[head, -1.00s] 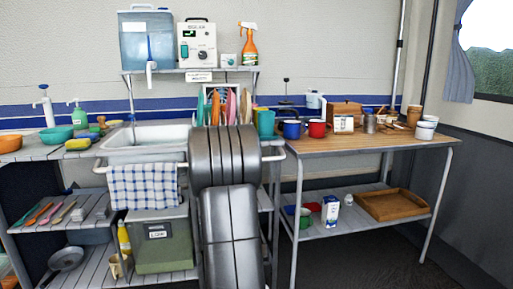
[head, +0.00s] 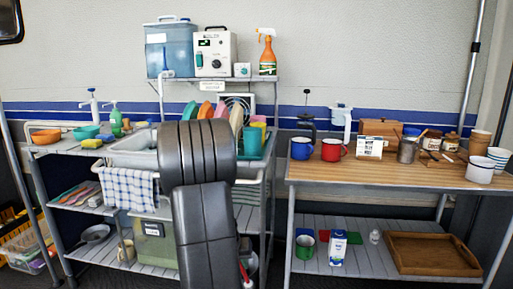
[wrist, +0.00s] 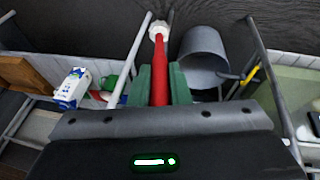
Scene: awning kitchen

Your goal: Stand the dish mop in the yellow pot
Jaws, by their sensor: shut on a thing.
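In the wrist view my gripper (wrist: 160,86) is shut on the red handle of the dish mop (wrist: 159,60), between two green finger pads. A white end of the mop points away from the gripper. In the head view a small red and white part of the mop (head: 246,274) shows low beside my dark arm, which hides the gripper. A yellow vessel (head: 258,120) stands behind a teal cup at the right end of the sink rack, partly hidden. I cannot tell for sure that it is the yellow pot.
The wooden table (head: 380,185) on the right holds a blue mug (head: 301,148), a red mug (head: 332,150) and several jars. A milk carton (head: 338,247) and a tray (head: 432,254) are on its lower shelf. A grey bucket (wrist: 204,56) is near the mop in the wrist view.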

